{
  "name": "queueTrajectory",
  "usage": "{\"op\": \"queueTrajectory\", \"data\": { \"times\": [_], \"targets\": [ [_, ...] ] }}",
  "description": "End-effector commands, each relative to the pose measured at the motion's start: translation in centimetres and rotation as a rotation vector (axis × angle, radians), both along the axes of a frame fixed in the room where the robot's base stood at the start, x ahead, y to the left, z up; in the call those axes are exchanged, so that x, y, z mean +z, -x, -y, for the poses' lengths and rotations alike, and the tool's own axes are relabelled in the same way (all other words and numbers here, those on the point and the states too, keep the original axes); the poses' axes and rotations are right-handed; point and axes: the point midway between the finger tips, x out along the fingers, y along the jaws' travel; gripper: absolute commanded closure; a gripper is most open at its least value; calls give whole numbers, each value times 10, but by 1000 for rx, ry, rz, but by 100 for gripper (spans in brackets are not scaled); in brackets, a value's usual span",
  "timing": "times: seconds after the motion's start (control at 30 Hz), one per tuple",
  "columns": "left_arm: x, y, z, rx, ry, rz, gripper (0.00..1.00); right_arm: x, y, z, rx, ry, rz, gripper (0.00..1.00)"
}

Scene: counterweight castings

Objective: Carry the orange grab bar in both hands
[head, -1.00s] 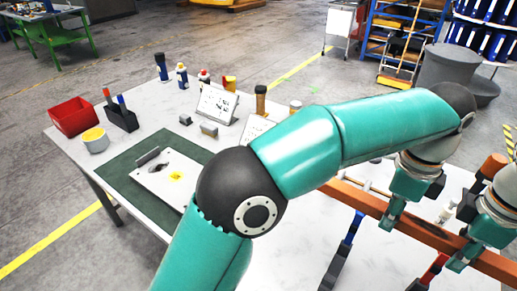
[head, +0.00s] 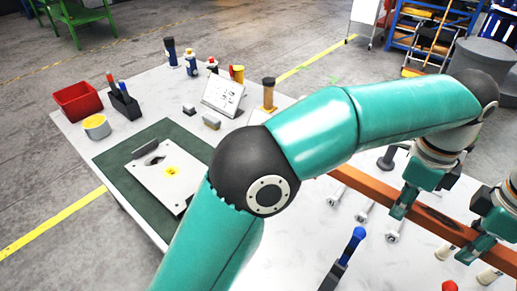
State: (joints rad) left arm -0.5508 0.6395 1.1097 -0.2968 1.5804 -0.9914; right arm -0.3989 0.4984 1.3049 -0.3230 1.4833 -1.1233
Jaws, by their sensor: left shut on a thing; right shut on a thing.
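The orange grab bar (head: 367,187) runs diagonally across the right half of the head view, over the white table, and leaves the picture at the lower right. My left gripper (head: 402,204) is shut on it near the middle of its visible length. My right gripper (head: 474,248) is shut on it further to the right, near the picture edge. My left forearm hides part of the table and perhaps the bar's far left end. The gap between bar and table is hard to judge.
Several bolts (head: 364,213) and a blue-handled tool (head: 354,243) lie in front of the bar. A white plate (head: 160,190) lies on a green mat (head: 118,166). A red bin (head: 77,101), a yellow-topped cup (head: 96,127) and bottles stand toward the back left.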

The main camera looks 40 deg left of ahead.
Motion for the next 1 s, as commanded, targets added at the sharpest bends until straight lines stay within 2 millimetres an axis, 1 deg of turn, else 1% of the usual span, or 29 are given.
{"op": "queueTrajectory", "data": {
  "times": [0.27,0.47,0.67,1.0],
  "targets": [
    [1,-1,2,0,2,3,100,0,0,1,-1,0,1,100],
    [-6,-3,2,-2,2,2,100,-7,-2,1,-3,0,0,100],
    [-24,-8,-1,-2,1,0,100,-24,-7,-1,-3,0,-1,100],
    [-64,-21,-9,-3,1,1,100,-64,-20,-8,-4,0,-2,100]
  ]
}}
